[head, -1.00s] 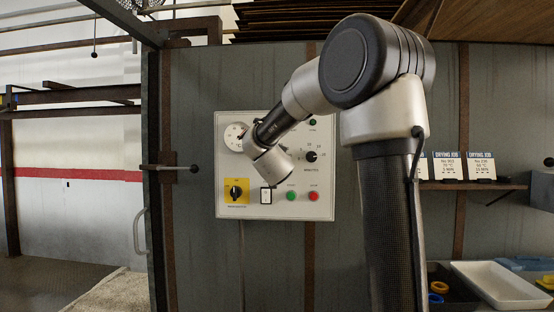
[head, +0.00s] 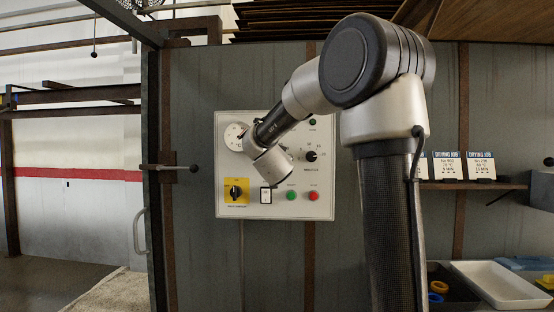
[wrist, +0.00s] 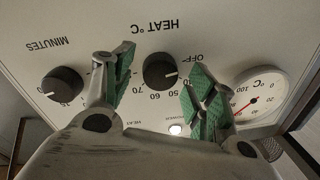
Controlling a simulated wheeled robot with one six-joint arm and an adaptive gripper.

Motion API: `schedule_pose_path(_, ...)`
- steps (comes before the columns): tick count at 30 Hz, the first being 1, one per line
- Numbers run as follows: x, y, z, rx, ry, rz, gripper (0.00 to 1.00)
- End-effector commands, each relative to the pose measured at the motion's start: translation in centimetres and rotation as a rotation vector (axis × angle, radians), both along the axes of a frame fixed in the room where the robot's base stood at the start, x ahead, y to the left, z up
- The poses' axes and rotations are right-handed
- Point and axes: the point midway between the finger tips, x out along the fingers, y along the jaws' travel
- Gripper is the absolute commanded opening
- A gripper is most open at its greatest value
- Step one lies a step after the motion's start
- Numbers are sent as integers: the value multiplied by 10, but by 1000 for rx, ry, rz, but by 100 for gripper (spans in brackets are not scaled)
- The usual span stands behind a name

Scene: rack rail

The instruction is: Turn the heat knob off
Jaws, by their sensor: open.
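The black heat knob (wrist: 160,70) shows in the wrist view under the "HEAT °C" label, which appears upside down. My gripper (wrist: 157,61) is open, with one green-padded finger on each side of the knob and gaps between pads and knob. In the head view my arm hides the heat knob and the fingers in front of the control panel (head: 225,170).
The minutes knob (wrist: 62,84) sits left of the fingers in the wrist view, and a temperature dial (wrist: 262,92) sits right. In the head view a yellow-backed switch (head: 235,191), a green button (head: 291,196) and a red button (head: 313,196) line the panel's lower part.

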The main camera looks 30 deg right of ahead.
Motion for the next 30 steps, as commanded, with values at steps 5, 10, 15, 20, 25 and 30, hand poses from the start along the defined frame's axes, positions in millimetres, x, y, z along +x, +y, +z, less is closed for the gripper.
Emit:
schedule_pose_path(5, -12, 8, 1, 0, -1, 2, 57)
schedule_pose_path(10, -44, 27, -1, 0, -2, 4, 57)
schedule_pose_path(15, -76, 45, -2, 1, -2, 3, 57)
schedule_pose_path(20, -96, 57, -4, 0, -1, 2, 57)
schedule_pose_path(25, -103, 61, -5, 0, 1, 0, 57)
schedule_pose_path(30, -104, 61, -5, 0, 2, -1, 57)
